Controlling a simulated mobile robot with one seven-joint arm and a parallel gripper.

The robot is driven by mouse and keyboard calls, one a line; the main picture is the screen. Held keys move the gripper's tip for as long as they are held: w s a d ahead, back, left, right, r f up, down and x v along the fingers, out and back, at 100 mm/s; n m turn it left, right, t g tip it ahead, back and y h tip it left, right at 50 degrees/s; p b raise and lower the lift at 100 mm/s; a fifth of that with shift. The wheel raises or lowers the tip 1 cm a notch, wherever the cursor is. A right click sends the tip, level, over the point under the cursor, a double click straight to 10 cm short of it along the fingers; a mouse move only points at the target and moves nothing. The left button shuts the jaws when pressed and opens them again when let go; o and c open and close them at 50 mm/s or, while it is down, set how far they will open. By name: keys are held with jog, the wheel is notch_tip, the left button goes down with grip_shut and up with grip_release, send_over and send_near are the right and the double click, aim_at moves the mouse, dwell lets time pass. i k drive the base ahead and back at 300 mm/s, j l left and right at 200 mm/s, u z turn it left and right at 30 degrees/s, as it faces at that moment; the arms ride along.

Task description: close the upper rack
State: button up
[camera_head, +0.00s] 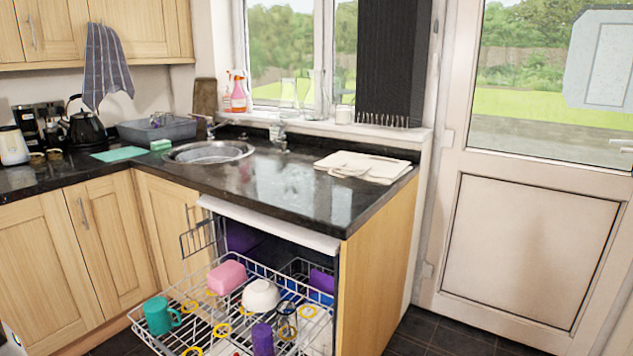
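The upper rack (204,329) is a white wire rack pulled out of the dishwasher (268,224) under the counter. It holds a teal mug (159,316), a pink box-shaped item (227,277), a white bowl (260,296), a purple cup (262,340) and a clear glass (286,326). Yellow rings show among its wires. A purple item (321,281) sits toward the back right. The picture's bottom edge cuts off the rack's front part. The dishwasher door and any lower rack cannot be made out. My gripper is not in view.
The dark granite counter (270,190) overhangs the dishwasher. A wooden end panel (375,265) borders the opening on the right, and wooden cabinets (100,240) stand on the left. Dark tiled floor (450,335) is clear at the lower right, before a white door (535,250).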

aim_at(235, 323)
jog(key=u, duration=1.6)
jog(key=i+l, duration=0.1)
jog(key=l, duration=0.2)
jog(key=i+l+u, duration=0.15)
jog(key=l, duration=0.45)
jog(key=i+l, duration=0.1)
jog(key=l, duration=0.25)
jog(key=i+l, duration=0.1)
jog(key=l, duration=0.2)
jog(key=i+l, duration=0.15)
jog(key=l, duration=0.2)
jog(key=u, duration=0.05)
